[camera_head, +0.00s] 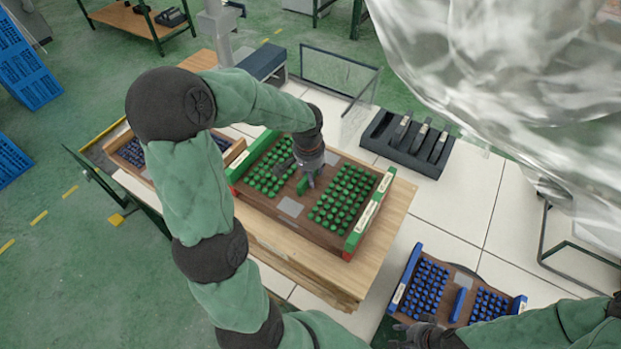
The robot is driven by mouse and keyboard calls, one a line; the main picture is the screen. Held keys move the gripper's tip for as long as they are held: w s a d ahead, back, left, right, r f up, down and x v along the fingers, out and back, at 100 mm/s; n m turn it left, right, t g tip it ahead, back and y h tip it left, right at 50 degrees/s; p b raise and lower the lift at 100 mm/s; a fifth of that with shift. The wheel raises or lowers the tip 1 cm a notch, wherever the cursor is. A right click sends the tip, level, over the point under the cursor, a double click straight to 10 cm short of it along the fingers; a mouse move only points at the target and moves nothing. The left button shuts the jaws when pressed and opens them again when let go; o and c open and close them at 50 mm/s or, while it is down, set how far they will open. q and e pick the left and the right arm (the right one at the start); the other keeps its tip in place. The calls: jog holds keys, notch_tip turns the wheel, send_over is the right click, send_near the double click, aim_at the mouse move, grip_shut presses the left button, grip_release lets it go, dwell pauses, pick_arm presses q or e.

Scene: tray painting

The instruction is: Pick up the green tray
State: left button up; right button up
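The green tray (293,208) is a brown board with green end walls and two blocks of green pegs. It lies on a wooden stand in the middle of the head view. A small green handle (303,186) stands at its centre. My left gripper (308,176) is over the tray's middle, at the handle. The fingers are small and partly hidden, so I cannot tell if they grip it. My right gripper (408,331) is low at the bottom edge, beside a blue tray (459,322) and apart from the green one. Its fingers are hard to make out.
The wooden stand (384,228) sits on a white table (478,205). A dark slotted rack (408,143) is behind to the right. Another tray (134,154) with dark pegs is left. Clear plastic (510,60) hangs upper right. Bare tabletop lies right of the stand.

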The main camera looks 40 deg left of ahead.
pick_arm(q)
grip_shut()
jog(key=shift+w+r, duration=0.1)
jog(key=shift+w+r, duration=0.1)
jog(key=shift+r, duration=0.55)
jog(key=s+d+r+b, duration=0.3)
jog(key=s+d+r, duration=0.6)
jog(key=s+r, duration=0.2)
jog(key=shift+r, duration=0.35)
